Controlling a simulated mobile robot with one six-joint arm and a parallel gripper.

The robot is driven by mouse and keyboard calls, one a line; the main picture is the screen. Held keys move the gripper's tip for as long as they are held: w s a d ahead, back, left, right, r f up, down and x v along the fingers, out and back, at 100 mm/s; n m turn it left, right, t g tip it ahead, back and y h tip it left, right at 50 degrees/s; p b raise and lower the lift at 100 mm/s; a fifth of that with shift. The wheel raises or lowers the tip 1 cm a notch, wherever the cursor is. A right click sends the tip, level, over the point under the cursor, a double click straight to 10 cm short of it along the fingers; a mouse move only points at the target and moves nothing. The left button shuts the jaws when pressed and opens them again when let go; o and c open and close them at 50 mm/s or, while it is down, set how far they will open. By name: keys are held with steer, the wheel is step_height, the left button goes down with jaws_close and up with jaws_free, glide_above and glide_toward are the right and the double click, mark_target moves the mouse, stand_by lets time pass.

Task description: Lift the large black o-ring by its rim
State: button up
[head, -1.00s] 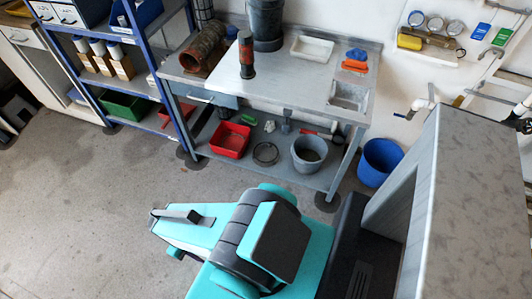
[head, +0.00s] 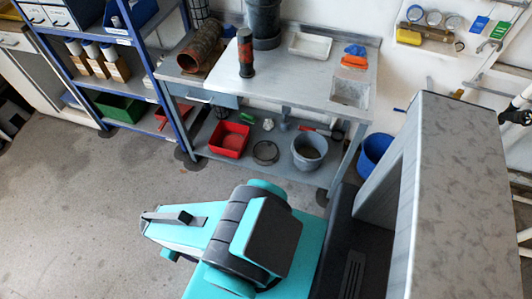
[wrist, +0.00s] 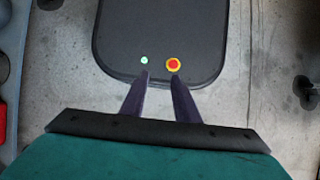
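The black o-ring (head: 265,152) looks like a dark, thin ring lying flat on the lower shelf of the metal workbench (head: 275,88). It sits between a red bin (head: 229,140) and a grey bucket (head: 308,152), apart from my gripper. My gripper (wrist: 161,76) shows in the wrist view with its two dark fingers spread and nothing between them. The fingers point over a dark panel of my own base with a red button and a green light. The o-ring cannot be made out in the wrist view.
A blue bucket (head: 375,152) stands on the floor right of the bench. A large grey cabinet (head: 462,190) fills the right side, close to me. A blue shelf rack (head: 150,75) stands left of the bench. The floor (head: 75,215) at left is clear.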

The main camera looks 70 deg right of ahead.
steer(key=w+d+f+m+t+b, duration=0.1)
steer(key=w+d+f+m+b, duration=0.25)
steer(key=w+d+b, duration=0.2)
steer(key=w+d+f+m+t+b, duration=0.1)
steer(key=w+d+f+m+b, duration=0.1)
steer(key=w+d+f+b, duration=0.35)
steer(key=w+d+f+m+t+b, duration=0.1)
steer(key=d+f+m+b, duration=0.15)
steer(key=d+b, duration=0.5)
steer(key=w+d+f+m+t+b, duration=0.1)
steer(key=d+f+m+b, duration=0.3)
steer(key=d, duration=0.7)
steer(key=s+d+f+m+h+b, duration=0.1)
steer(key=s+d+m+b, duration=0.1)
steer(key=d+b, duration=0.6)
steer(key=s+d+f+m+h+b, duration=0.1)
steer(key=s+d+m+b, duration=0.2)
steer(key=d, duration=0.8)
steer(key=s+d+m+h+b, duration=0.2)
steer(key=s+d+m+b, duration=0.2)
steer(key=s+d+b, duration=0.6)
steer(key=s+d, duration=0.1)
steer(key=d, duration=0.4)
steer(key=shift+s+r+m, duration=0.2)
steer(key=shift+r+m, duration=0.1)
steer(key=shift+m, duration=0.1)
steer(key=shift+b, duration=0.3)
